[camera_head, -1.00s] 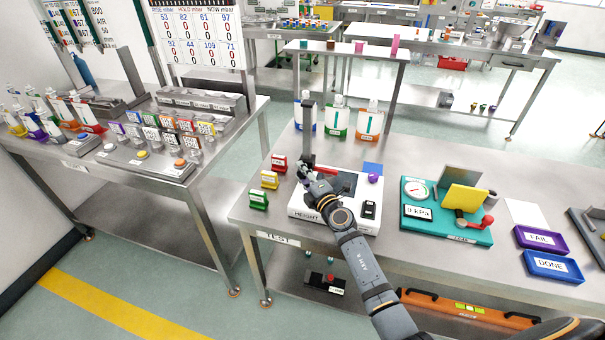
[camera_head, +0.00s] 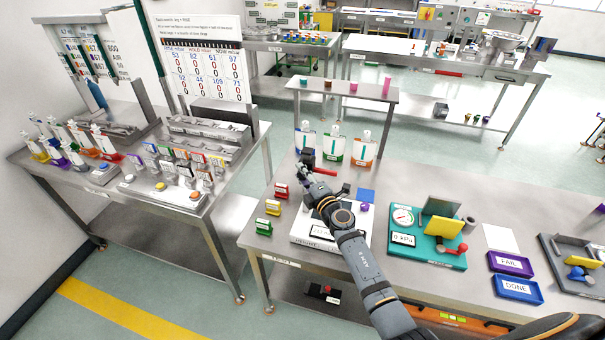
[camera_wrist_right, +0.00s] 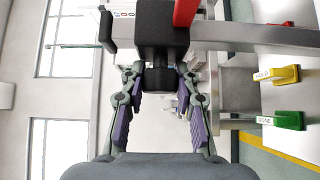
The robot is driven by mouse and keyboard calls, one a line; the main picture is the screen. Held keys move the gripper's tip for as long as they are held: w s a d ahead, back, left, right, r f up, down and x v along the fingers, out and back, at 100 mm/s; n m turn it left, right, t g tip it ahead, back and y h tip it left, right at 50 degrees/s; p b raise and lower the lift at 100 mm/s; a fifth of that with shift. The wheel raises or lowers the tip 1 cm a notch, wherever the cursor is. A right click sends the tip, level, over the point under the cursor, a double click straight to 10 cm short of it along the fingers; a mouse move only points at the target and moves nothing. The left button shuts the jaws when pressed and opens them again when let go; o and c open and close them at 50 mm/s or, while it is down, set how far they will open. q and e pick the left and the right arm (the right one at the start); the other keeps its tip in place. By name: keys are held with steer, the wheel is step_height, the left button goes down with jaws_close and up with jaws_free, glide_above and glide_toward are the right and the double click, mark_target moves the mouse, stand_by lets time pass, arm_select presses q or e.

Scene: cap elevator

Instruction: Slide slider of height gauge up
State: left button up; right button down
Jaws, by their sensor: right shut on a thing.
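The height gauge has a white base (camera_head: 312,240) on the steel bench. Its black slider (camera_head: 308,156) with a red bar (camera_head: 325,171) is raised well above the base. The post is mostly hidden in the head view. My right gripper (camera_head: 305,176) is at the slider, above the base. My left gripper is not in view.
Red, yellow and green label holders (camera_head: 267,226) stand left of the base. White bottles (camera_head: 333,148) stand behind. A teal pressure gauge stand (camera_head: 428,254) and the purple (camera_head: 511,264) and blue (camera_head: 517,289) trays are to the right.

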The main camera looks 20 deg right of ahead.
steer(key=shift+r, duration=0.5)
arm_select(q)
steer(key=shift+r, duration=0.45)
arm_select(e)
steer(key=shift+f, duration=0.1)
steer(key=c, duration=1)
jaws_free()
steer(key=shift+f, duration=0.1)
steer(key=shift+o, duration=0.2)
steer(key=s+d, duration=0.2)
steer(key=s, duration=0.9)
steer(key=shift+s+d, duration=0.15)
steer(key=shift+s, duration=0.15)
steer(key=shift+d, duration=0.1)
